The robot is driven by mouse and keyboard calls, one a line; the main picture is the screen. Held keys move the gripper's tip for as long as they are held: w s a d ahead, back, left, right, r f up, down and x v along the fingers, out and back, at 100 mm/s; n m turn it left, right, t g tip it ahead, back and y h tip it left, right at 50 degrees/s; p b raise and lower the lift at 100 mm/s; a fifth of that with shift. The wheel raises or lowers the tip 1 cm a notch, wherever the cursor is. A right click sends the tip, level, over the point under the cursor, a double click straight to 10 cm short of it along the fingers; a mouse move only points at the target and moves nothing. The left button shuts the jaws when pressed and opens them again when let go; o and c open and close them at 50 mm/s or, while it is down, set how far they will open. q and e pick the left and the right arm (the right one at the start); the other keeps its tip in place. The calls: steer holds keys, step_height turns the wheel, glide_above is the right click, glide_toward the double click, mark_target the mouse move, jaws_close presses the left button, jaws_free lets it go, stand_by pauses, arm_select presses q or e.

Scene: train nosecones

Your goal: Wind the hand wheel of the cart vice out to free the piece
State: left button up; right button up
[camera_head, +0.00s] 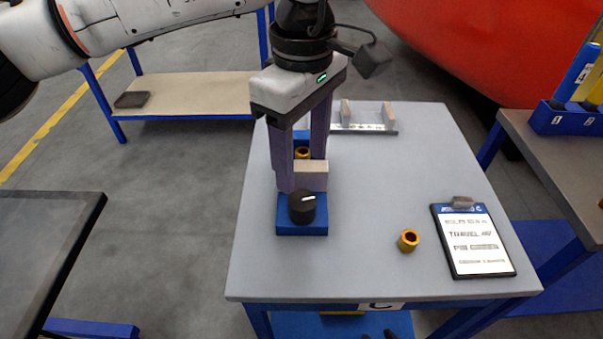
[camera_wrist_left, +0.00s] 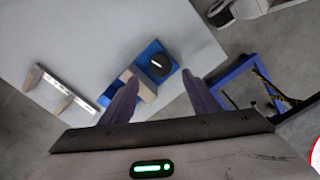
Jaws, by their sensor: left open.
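The cart vice (camera_head: 315,228) is a blue block on the grey cart top, with a beige jaw (camera_head: 312,177) across it. Its hand wheel (camera_head: 301,208) is a black knob with a white line, on the near end. A gold piece (camera_head: 302,153) shows behind the beige jaw, partly hidden by my fingers. My left gripper (camera_head: 302,175) points down over the vice, open. In the left wrist view, the hand wheel (camera_wrist_left: 160,66) and beige jaw (camera_wrist_left: 143,92) appear beyond the spread fingers (camera_wrist_left: 160,98). Finger contact is unclear. My right gripper is not clearly visible.
A gold hollow piece (camera_head: 408,241) and a clipboard (camera_head: 473,240) lie on the cart's right side. A rack with beige uprights (camera_head: 362,127) stands at the back. Bare cart top (camera_head: 375,190) lies right of the vice. A bench with blue bins (camera_head: 570,120) stands further right.

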mark_target(302, 199)
arm_select(q)
step_height(302, 199, down, 10)
steer(key=m+p, duration=0.3)
steer(key=m, duration=0.3)
steer(key=shift+r+p, duration=0.15)
steer(key=shift+p, duration=0.2)
